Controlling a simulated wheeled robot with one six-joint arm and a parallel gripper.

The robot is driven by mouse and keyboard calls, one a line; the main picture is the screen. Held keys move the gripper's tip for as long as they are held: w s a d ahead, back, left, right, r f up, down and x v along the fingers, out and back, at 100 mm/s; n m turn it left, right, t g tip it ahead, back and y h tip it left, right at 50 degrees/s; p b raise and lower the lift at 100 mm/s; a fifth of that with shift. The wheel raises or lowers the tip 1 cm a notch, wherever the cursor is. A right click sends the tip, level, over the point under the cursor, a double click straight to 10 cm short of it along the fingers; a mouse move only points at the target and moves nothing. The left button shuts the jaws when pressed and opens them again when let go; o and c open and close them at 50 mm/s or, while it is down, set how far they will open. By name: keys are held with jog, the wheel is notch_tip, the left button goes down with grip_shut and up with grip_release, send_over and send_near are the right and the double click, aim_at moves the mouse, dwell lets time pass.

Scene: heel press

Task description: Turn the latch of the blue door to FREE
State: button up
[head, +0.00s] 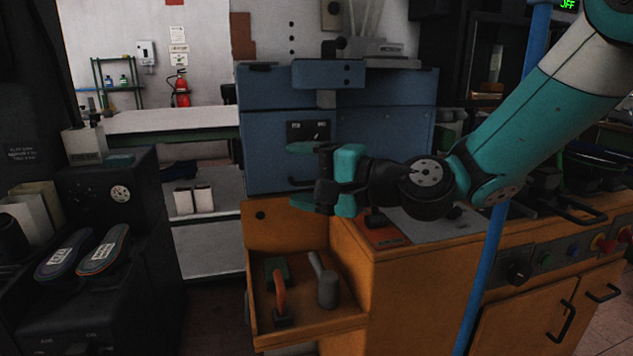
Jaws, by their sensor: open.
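The blue door (264,158) is the front of a blue press unit that stands on the orange cabinet, near the middle of the view. A dark latch plate (308,131) with small pale markings sits on its upper right part. I cannot read the markings or tell which way the latch points. A dark handle (296,183) is low on the door. My gripper (319,174) is open and empty, in front of the door's right side, just below the latch plate. It hides part of the door, and whether it touches anything is unclear.
An orange open tray (318,331) holding an orange-handled tool (280,298) and a grey tool (325,284) lies below my gripper. A blue upright pole (484,270) stands at right. A dark machine with shoe soles (104,250) stands at left.

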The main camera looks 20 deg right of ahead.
jog(key=w+d+f+m+t+h+b, duration=0.2)
jog(key=w+d+f+m+t+h, duration=0.15)
jog(key=d+m, duration=0.3)
jog(key=w+d+f+m+t+h+b, duration=0.3)
jog(key=w+d+m+t, duration=0.25)
jog(key=m, duration=0.25)
jog(key=p, duration=1.7)
send_near(313, 137)
jog(key=x, duration=0.3)
jog(key=w+p, duration=0.1)
jog(key=p, duration=0.2)
jog(key=w+r+h+p, duration=0.1)
jog(key=p, duration=0.2)
jog(key=shift+a, duration=0.25)
jog(key=p, duration=0.4)
jog(key=shift+w+a, duration=0.15)
jog(key=shift+w, duration=0.15)
jog(key=p, duration=0.4)
jog(key=shift+a, duration=0.1)
jog(key=shift+w+a+p, duration=0.2)
jog(key=shift+w+p, duration=0.3)
jog(key=shift+w, duration=0.2)
jog(key=shift+w+a+p, duration=0.2)
jog(key=shift+w+p, duration=0.25)
jog(key=shift+w, duration=0.25)
jog(key=c, duration=0.9)
